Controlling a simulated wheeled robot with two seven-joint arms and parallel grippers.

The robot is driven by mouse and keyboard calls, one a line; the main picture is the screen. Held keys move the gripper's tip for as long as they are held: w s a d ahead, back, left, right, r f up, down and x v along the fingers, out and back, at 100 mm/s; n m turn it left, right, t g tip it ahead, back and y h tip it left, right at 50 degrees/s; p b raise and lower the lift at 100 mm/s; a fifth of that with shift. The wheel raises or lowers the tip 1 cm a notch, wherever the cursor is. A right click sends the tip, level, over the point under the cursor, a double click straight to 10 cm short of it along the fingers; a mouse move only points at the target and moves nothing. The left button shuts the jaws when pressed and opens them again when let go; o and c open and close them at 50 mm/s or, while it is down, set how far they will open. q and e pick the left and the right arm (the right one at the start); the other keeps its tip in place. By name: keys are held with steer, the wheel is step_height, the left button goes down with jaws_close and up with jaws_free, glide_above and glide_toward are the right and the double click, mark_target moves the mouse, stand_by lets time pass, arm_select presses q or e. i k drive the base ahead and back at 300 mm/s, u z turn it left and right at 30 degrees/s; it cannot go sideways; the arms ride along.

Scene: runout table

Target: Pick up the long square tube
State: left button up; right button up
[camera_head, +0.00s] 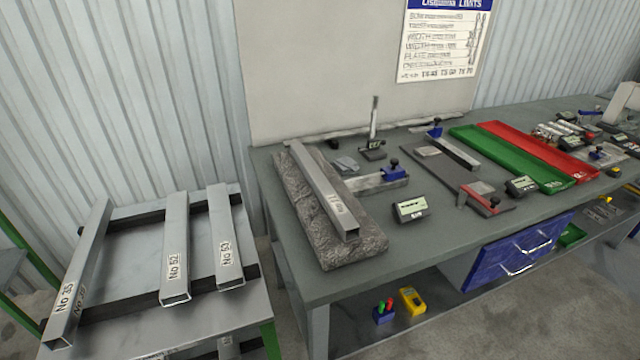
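A grey square tube (325,190) lies lengthwise on a rough-edged stone slab (352,250) on the table, with a pale label near its front end. Three more grey square tubes lie on dark crossbars on a low stand at the left. The leftmost tube (84,260) is marked "No 35" and looks the longest of the three. The middle tube (176,235) is marked "No 52" and the right tube (225,230) "No 53". Their open square ends face the front. Neither of my grippers is in view.
The worktable (330,285) carries gauges, a small display (410,208), a flat plate with clamps, a green tray (500,155) and a red tray (540,150). A blue drawer (515,252) hangs below. A floor gap separates stand and table.

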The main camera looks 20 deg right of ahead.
mark_target(345, 223)
steer(key=z, duration=2.9)
steer(key=i, duration=2.35)
steer(key=u, duration=2.95)
